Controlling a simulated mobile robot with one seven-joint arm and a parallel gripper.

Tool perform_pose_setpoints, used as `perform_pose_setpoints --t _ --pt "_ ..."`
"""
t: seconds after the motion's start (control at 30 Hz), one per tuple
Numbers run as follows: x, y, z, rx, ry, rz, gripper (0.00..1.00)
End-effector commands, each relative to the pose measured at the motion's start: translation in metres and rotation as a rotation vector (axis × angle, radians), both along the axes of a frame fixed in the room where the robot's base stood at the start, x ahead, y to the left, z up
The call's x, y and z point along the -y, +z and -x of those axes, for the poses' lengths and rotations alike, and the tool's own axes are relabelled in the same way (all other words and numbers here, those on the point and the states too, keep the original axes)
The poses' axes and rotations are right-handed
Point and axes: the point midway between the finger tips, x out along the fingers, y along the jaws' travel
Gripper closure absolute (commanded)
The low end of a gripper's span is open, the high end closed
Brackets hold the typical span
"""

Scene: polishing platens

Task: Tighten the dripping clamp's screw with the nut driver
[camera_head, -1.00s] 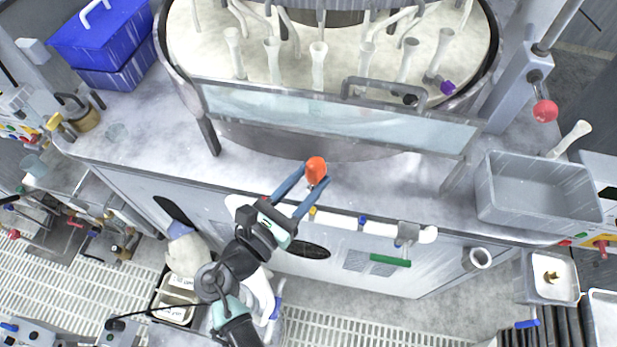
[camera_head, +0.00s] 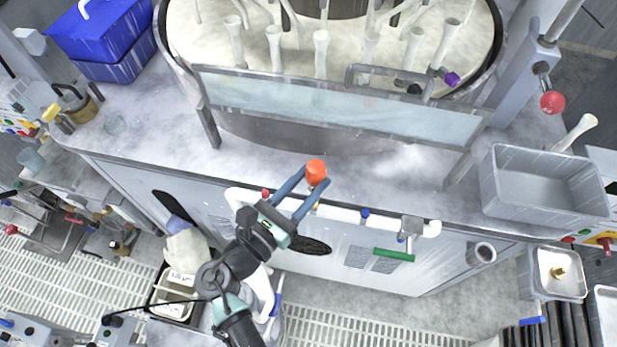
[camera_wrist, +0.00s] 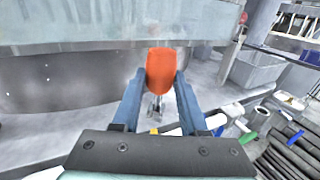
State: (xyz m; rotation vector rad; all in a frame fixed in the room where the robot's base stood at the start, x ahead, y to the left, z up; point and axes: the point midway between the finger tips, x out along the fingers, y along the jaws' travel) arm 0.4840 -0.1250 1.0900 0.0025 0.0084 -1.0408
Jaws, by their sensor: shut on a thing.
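My gripper (camera_head: 308,182) is shut on the orange handle of the nut driver (camera_head: 316,172), in front of the machine's front edge. In the wrist view the orange handle (camera_wrist: 160,70) stands between the two blue fingers, and a thin metal shaft shows below it. A white pipe (camera_head: 340,213) runs along the machine front behind and below my gripper. It carries small red, yellow and blue fittings and a grey clamp-like fitting (camera_head: 411,227). I cannot tell which fitting is the dripping clamp; no drip or screw is clear. The tool looks apart from all of them.
A clear splash panel (camera_head: 335,108) stands above the counter in front of the round platen basin. A grey tray (camera_head: 545,195) is at the right, and a blue box (camera_head: 100,35) at the back left. A green handle (camera_head: 394,255) hangs below the pipe. The counter's middle is bare.

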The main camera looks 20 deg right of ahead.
Motion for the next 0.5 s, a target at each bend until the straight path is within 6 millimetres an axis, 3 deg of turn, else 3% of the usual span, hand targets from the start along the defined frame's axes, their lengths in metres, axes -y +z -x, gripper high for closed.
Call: perform_pose_setpoints --t 0.2,0.5 --pt "0.000 -0.021 0.000 0.002 0.001 0.001 1.00" --pt "0.000 -0.023 0.000 0.001 0.000 0.000 1.00"
